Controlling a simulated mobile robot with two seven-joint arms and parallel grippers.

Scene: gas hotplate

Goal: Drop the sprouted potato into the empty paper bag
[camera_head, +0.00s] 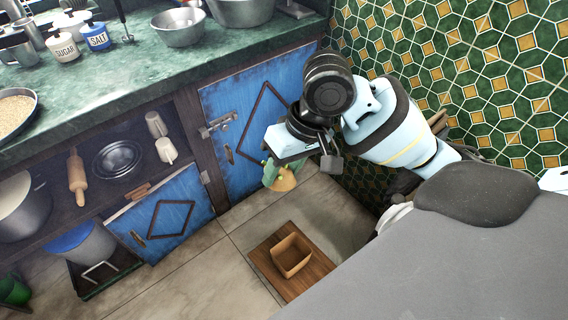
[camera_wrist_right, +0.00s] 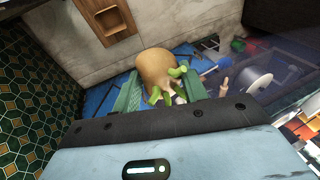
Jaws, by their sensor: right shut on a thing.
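The sprouted potato (camera_head: 285,183) is tan with green sprouts. It is in my right gripper (camera_head: 277,172), in front of the blue cabinet door and above floor level. In the right wrist view the potato (camera_wrist_right: 157,66) sits between the two green fingers of the right gripper (camera_wrist_right: 158,85), which is shut on it. The paper bag (camera_head: 304,263) is brown, open at the top and looks empty. It stands on a wooden board on the floor, below and apart from the potato. The bag (camera_wrist_right: 103,19) also shows at the top left of the right wrist view. My left gripper is not in view.
The wooden board (camera_head: 310,284) lies on the tiled floor with bare floor around it. Blue cabinet doors (camera_head: 250,120) and a green counter (camera_head: 150,65) with bowls stand at the left and back. A green tiled wall (camera_head: 470,70) is at the right.

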